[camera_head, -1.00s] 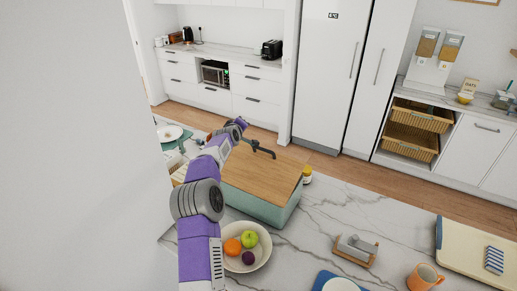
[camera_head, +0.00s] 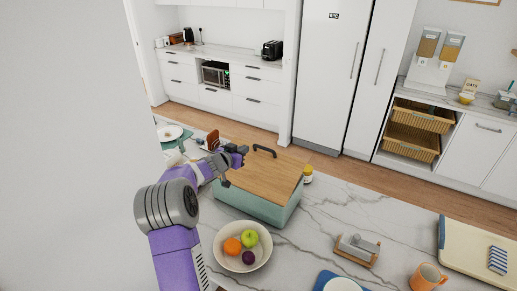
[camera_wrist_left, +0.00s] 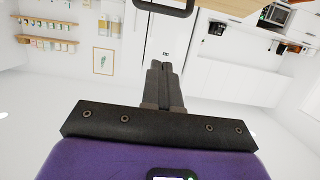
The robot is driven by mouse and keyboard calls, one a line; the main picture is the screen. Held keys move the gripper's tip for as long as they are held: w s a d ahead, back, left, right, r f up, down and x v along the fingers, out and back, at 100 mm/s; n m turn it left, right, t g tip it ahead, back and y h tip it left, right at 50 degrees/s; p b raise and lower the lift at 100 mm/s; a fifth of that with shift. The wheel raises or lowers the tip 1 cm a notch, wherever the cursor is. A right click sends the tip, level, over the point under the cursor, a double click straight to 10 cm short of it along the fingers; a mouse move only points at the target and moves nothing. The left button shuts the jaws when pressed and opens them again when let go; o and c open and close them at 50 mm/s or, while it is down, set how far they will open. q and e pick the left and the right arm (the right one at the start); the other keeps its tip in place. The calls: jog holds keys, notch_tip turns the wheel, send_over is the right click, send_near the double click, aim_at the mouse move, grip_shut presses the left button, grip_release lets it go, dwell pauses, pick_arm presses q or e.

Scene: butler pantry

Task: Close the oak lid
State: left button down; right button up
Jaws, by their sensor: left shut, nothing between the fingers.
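The oak lid (camera_head: 262,176) is a flat light-wood panel lying over a teal box (camera_head: 250,206) on the marble counter. No clear gap shows along the near edge; the far side is hidden. A dark bar handle (camera_head: 265,149) stands at the lid's far edge. My left gripper (camera_head: 243,150) is just left of the handle, above the lid's far left part, and appears apart from it. In the wrist view its fingers (camera_wrist_left: 165,68) are together and empty; part of the handle (camera_wrist_left: 165,8) and the wood (camera_wrist_left: 235,6) show at the top. My right gripper is not in view.
A bowl of fruit (camera_head: 243,258) stands close in front of the box. A small jar (camera_head: 308,174) is at its right. A wooden holder (camera_head: 357,250), an orange mug (camera_head: 427,277) and a board (camera_head: 475,250) lie farther right. The counter between is clear.

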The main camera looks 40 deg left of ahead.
pick_arm(q)
jog(key=p, duration=0.2)
send_over(258, 162)
jog(key=s, duration=0.1)
notch_tip(258, 162, down, 2)
jog(key=f, duration=0.3)
jog(key=shift+w+d, duration=0.1)
jog(key=shift+w, duration=0.2)
jog(key=shift+w+f, duration=0.35)
jog(key=shift+f, duration=0.05)
